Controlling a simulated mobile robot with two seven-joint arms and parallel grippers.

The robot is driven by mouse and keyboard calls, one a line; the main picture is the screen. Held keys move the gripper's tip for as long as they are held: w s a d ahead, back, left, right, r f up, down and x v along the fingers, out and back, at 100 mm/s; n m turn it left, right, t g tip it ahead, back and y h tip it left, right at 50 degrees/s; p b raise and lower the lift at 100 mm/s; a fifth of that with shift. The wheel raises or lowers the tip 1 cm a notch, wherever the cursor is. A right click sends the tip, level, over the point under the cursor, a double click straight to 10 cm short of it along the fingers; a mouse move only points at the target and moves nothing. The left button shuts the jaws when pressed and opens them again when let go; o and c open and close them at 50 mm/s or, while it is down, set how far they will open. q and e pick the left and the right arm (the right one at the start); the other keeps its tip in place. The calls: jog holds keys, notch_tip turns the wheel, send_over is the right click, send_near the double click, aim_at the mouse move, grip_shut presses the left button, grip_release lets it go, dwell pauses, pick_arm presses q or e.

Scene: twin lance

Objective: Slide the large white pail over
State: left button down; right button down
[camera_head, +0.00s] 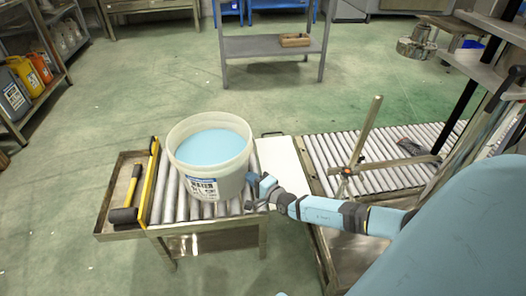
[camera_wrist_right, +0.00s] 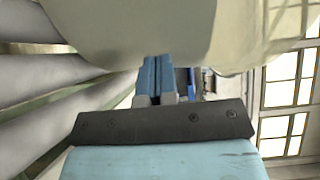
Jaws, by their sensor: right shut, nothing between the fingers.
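The large white pail (camera_head: 222,186) stands upright on a short roller table (camera_head: 183,205) in the head view. It is filled with something light blue and has a label on its front. My right gripper (camera_head: 252,181) is at the lower right side of the pail, its fingers shut and empty. In the right wrist view the shut fingers (camera_wrist_right: 155,68) point at the pail's pale wall (camera_wrist_right: 140,25), which fills the top. They are at or very close to it; I cannot tell whether they touch. My left gripper is not in view.
A mallet (camera_head: 128,200) lies in a side tray, beside a yellow level (camera_head: 150,185) at the rollers' left edge. A white plate (camera_head: 283,165) lies right of the pail, then a longer roller conveyor (camera_head: 380,155) with a wooden post (camera_head: 362,145). A grey bench (camera_head: 265,45) stands behind.

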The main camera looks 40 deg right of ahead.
aim_at(240, 178)
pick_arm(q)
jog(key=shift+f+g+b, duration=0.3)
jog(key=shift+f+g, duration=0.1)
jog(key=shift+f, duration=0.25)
pick_arm(e)
jog(key=shift+w+a, duration=0.6)
jog(key=shift+a, duration=0.2)
jog(key=shift+w+a, duration=0.55)
jog(key=shift+a, duration=0.2)
jog(key=shift+w+a, duration=1.25)
jog(key=shift+a, duration=0.3)
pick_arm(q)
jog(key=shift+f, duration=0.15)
